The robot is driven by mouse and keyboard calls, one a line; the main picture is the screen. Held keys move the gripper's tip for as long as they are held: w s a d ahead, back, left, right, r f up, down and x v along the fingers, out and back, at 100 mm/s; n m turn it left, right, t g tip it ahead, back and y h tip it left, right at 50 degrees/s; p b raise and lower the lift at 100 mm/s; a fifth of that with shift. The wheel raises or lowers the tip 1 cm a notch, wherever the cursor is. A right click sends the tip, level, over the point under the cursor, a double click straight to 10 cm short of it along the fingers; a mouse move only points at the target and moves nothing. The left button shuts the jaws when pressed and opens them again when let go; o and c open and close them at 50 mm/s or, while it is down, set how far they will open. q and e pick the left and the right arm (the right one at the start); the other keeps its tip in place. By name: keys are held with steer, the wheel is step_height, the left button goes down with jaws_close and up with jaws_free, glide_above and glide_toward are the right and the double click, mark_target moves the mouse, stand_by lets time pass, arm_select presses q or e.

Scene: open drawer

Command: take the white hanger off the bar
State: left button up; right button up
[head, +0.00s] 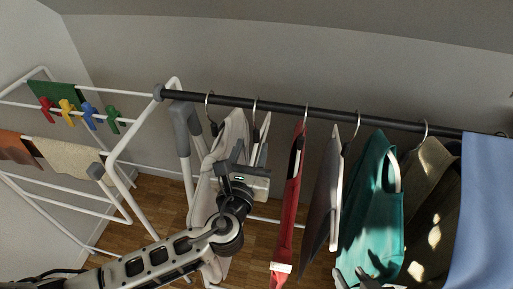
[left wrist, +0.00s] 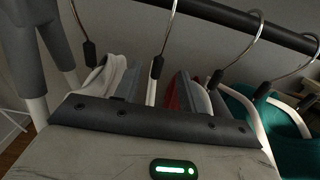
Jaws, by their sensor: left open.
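Several hangers hang from the black bar (head: 285,107). A pale hanger (head: 263,153) hangs from the second hook from the left, just right of a light beige garment (head: 232,135). In the left wrist view its white part (left wrist: 151,92) shows below a black neck, mostly hidden behind my gripper. Another white hanger (head: 396,176) shows in the teal top; I cannot tell for sure which one is meant. My left gripper (head: 243,172) is open, below the bar in front of the beige garment and pale hanger. Part of my right gripper (head: 364,281) shows at the bottom edge; its jaws are unclear.
A red garment (head: 289,200), a grey one (head: 322,190), a teal top (head: 368,200), a dark olive garment (head: 430,190) and a blue cloth (head: 482,210) hang close together rightward. A white drying rack (head: 130,140) with coloured pegs stands left.

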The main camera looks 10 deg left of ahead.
mark_target(255, 133)
arm_select(q)
steer(key=shift+w+a+f, duration=0.1)
steer(key=shift+w, duration=3.35)
jaws_close()
